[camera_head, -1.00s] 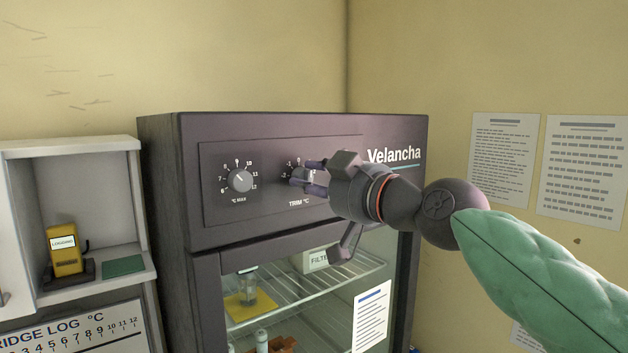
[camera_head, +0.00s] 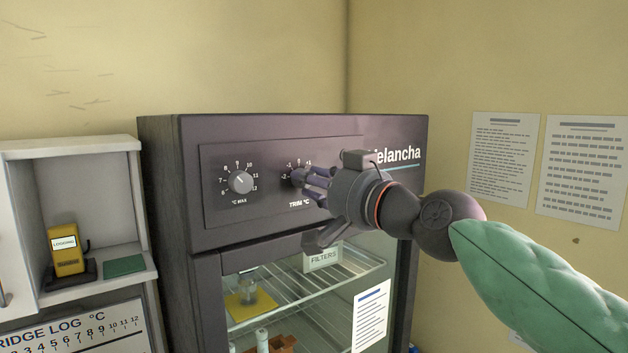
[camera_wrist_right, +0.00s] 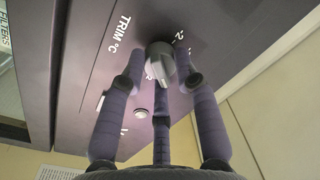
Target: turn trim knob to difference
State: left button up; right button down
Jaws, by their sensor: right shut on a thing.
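The trim knob sits on the incubator's dark control panel (camera_head: 220,202) above the "TRIM °C" label. In the head view my right gripper (camera_head: 304,178) covers most of it, leaving the "-2", "-1" and "+1" marks showing. In the right wrist view the grey trim knob (camera_wrist_right: 160,62) is between the fingertips of my right gripper (camera_wrist_right: 161,75), which is shut on it. The knob's pointer setting is hard to make out. The max knob (camera_head: 240,181), left of it, has its pointer towards the upper left. My left gripper is not in view.
The incubator's glass door (camera_head: 330,300) below is closed, with shelves behind it. Papers (camera_head: 502,155) hang on the right wall.

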jog(key=shift+d+r, duration=0.15)
jog(key=shift+r, duration=0.15)
jog(key=c, duration=1.1)
grip_release()
jog(key=shift+o, duration=0.9)
jog(key=shift+f, duration=0.15)
jog(key=shift+s, duration=0.1)
jog(key=v, duration=1.1)
jog(key=shift+s+d, duration=0.15)
jog(key=shift+s, duration=0.2)
jog(key=shift+f, duration=0.1)
